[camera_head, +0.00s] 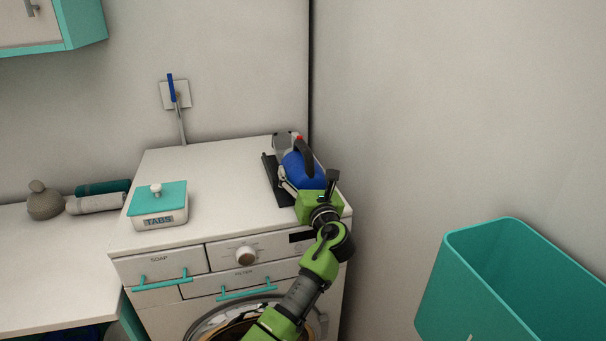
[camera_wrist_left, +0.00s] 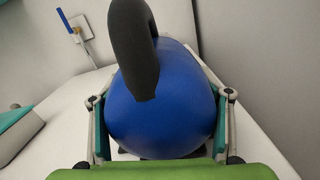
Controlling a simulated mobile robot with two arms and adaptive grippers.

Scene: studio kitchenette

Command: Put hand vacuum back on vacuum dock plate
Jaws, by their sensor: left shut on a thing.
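The hand vacuum (camera_head: 302,172) has a blue body, a dark curved handle, a grey nose and a small red part. It is at the back right of the washing machine top. The dark vacuum dock plate (camera_head: 270,179) shows along the vacuum's left side; the rest is hidden behind the vacuum, and I cannot tell whether they touch. My left gripper (camera_head: 308,183) is shut on the vacuum from the near end. In the left wrist view, its fingers lie on both sides of the blue body (camera_wrist_left: 160,112). My right gripper is not in view.
A white box with a teal lid marked TABS (camera_head: 158,220) stands on the left of the washing machine top (camera_head: 222,190). A wall switch with a blue lever (camera_head: 171,88) is behind. A teal bin (camera_head: 470,285) is at right. The wall is close on the right.

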